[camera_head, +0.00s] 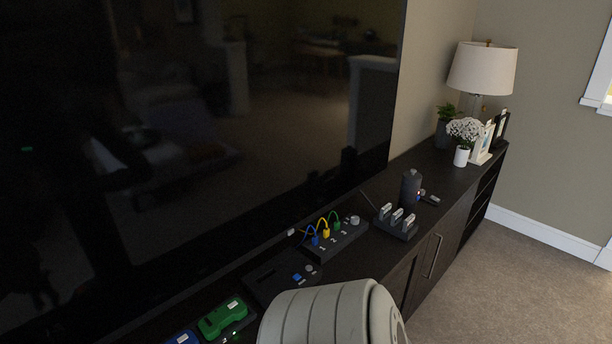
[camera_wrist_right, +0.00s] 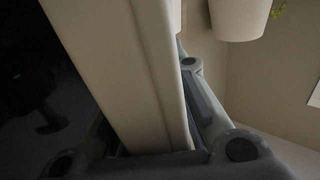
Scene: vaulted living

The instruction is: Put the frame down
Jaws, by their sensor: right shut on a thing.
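A pale cream frame (camera_wrist_right: 135,75) is seen close up in the right wrist view, running steeply from the top edge down into my right gripper (camera_wrist_right: 150,125). That gripper is shut on it, with one grey finger along the frame's right side; the other finger is mostly hidden behind the frame. What is beneath the held frame is out of sight. My left gripper is in neither view. In the head view, a white frame (camera_head: 481,146) and a dark frame (camera_head: 501,128) stand at the far end of the cabinet.
The long dark cabinet (camera_head: 436,184) under the television (camera_head: 200,130) holds a lamp (camera_head: 482,68), white flowers (camera_head: 464,130), a grey bottle-like object (camera_head: 410,188), a block with plugs (camera_head: 397,222), a cable board (camera_head: 335,240) and a green device (camera_head: 222,318). Bare cabinet top shows before the flowers.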

